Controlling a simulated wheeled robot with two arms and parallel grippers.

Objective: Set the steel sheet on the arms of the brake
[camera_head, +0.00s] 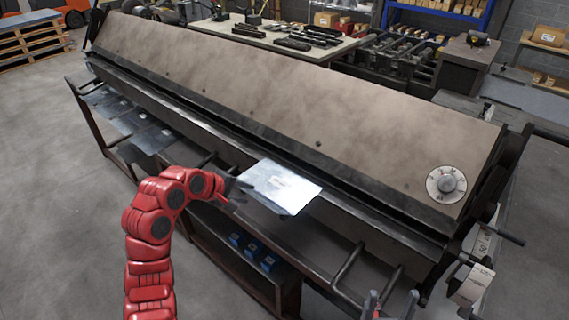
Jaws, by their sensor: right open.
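The steel sheet (280,187) is a bright, thin plate with a small label, near the middle of the head view. It lies roughly flat at the front edge of the long brake (290,95). My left gripper (236,190) is at the sheet's left edge and appears shut on it. I cannot tell whether the sheet touches the arms below. Brake arms (348,268) stick out as dark bars along the front; some are hidden under the sheet. My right gripper (388,306) is open and empty at the bottom edge, right of and apart from the sheet.
More sheets (128,122) lie on the left part of the brake's front rack. Blue boxes (251,251) sit on a low shelf under it. A dial (446,185) is on the brake's right end. A bench with tools (285,38) stands behind. The floor at left is clear.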

